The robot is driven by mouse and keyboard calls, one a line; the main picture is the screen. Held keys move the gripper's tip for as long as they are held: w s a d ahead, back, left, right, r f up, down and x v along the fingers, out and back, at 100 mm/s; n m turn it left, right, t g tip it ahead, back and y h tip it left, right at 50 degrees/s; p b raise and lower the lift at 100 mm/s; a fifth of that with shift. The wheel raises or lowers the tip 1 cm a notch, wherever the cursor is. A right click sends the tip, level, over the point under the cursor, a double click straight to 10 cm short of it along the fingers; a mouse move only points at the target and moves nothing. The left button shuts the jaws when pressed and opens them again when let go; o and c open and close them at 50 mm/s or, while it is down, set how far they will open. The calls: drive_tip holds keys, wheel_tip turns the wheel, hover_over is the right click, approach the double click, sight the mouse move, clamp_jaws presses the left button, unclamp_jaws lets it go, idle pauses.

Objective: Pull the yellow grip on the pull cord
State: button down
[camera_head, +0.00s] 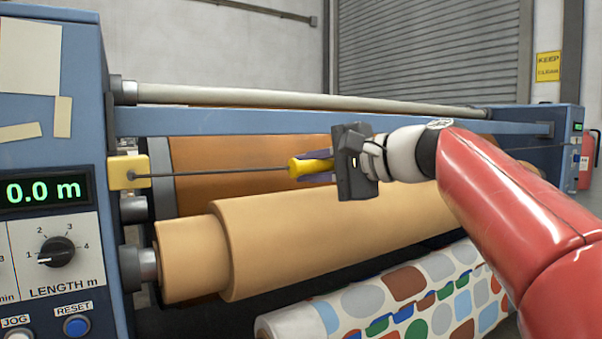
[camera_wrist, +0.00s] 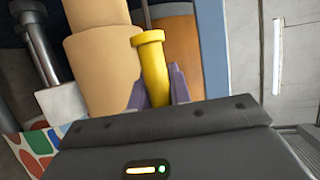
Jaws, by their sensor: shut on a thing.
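The yellow grip (camera_head: 298,168) hangs on the dark pull cord (camera_head: 220,172), which runs across the front of the rollers from a yellow block (camera_head: 128,172) on the left housing. My gripper (camera_head: 318,166) is shut on the yellow grip, with its flanged end sticking out past the fingers to the left. In the wrist view the yellow grip (camera_wrist: 154,68) sits between the two purple-grey fingers (camera_wrist: 158,88). A short piece of cord (camera_wrist: 146,14) shows beyond it.
A large tan roll (camera_head: 330,235) lies just below and behind the cord. A patterned roll (camera_head: 400,300) is lower down. A blue crossbar (camera_head: 300,122) and a grey bar (camera_head: 300,98) run above. The left control panel (camera_head: 55,230) reads 0.0 m.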

sight(327, 167)
drive_tip(key=shift+f, duration=0.1)
drive_tip(key=c, duration=1.3)
unclamp_jaws()
drive_tip(key=shift+s+d, duration=0.1)
drive_tip(key=shift+s, duration=0.05)
drive_tip(key=v, duration=0.7)
drive_tip(key=shift+s+d, duration=0.2)
drive_tip(key=shift+d, duration=0.1)
